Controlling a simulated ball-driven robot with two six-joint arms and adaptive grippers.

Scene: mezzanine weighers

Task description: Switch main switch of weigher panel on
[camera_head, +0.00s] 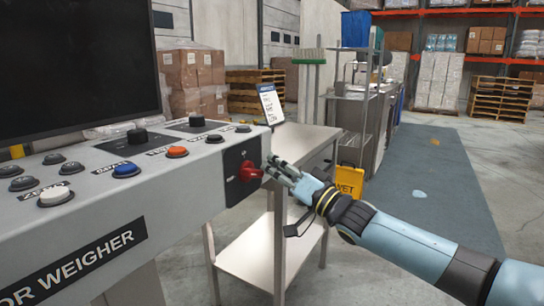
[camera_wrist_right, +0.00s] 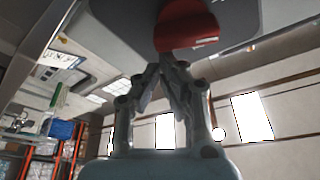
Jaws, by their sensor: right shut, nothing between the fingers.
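The weigher panel (camera_head: 110,205) is a grey console at the left of the head view, with a dark screen above it. Its red main switch (camera_head: 249,172) sits on a black plate (camera_head: 232,160) on the panel's right end face. My right gripper (camera_head: 270,166) is shut and empty, with its fingertips close beside the red switch. In the wrist view the red switch (camera_wrist_right: 187,27) is large at the top, just beyond the fingertips (camera_wrist_right: 166,60). I cannot tell whether they touch it. My left gripper is not in view.
Blue, orange, white and black buttons and knobs line the panel top, including a blue button (camera_head: 126,170). A metal table (camera_head: 290,145) with a lower shelf stands right behind the panel end. A yellow wet-floor sign (camera_head: 349,180) stands beyond. Open floor lies to the right.

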